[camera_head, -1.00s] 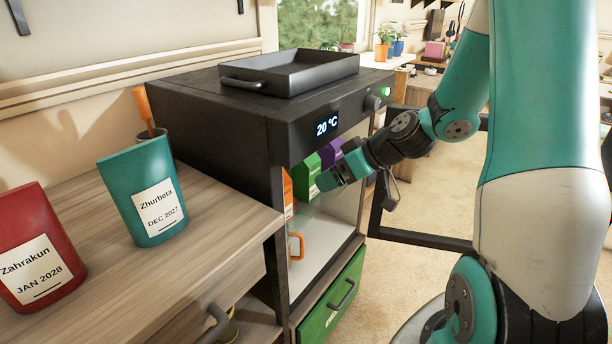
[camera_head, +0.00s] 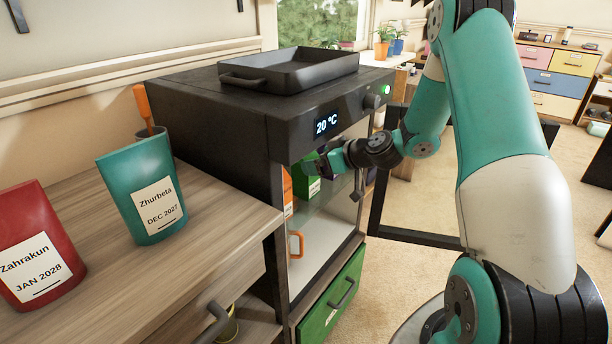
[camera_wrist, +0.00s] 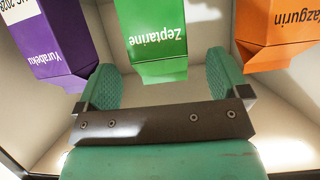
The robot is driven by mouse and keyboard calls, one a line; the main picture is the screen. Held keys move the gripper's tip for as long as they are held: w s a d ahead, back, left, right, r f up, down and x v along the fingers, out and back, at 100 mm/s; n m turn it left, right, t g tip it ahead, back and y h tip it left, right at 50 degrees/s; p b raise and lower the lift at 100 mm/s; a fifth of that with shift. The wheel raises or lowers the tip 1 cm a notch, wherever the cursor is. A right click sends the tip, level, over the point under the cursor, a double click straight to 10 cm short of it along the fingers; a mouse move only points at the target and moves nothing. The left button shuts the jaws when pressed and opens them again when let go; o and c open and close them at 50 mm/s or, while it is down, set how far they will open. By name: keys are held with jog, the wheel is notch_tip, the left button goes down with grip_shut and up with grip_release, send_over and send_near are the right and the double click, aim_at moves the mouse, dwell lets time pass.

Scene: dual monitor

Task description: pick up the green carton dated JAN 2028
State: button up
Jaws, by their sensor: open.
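The green carton (camera_wrist: 153,40) is labelled Zeptarine and stands on a shelf inside the open black cabinet. In the wrist view it appears upside down, ahead of and between the two fingers. Its date is not visible. In the head view the green carton (camera_head: 308,187) shows partly behind my gripper (camera_head: 320,166). My gripper's fingers (camera_wrist: 165,82) are apart, with nothing between the pads; a short gap seems to separate them from the carton.
A purple carton, Yurabeku (camera_wrist: 62,40), and an orange carton, labelled "azgurin" (camera_wrist: 274,35), stand either side of the green one. The cabinet (camera_head: 225,130) has a low top edge above my gripper. A teal pouch (camera_head: 143,190) and red pouch (camera_head: 35,240) stand on the counter.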

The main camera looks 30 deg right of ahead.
jog(key=x, duration=0.5)
jog(key=shift+w+f, duration=0.1)
jog(key=shift+w, duration=0.05)
jog(key=c, duration=1)
jog(key=shift+c, duration=1.4)
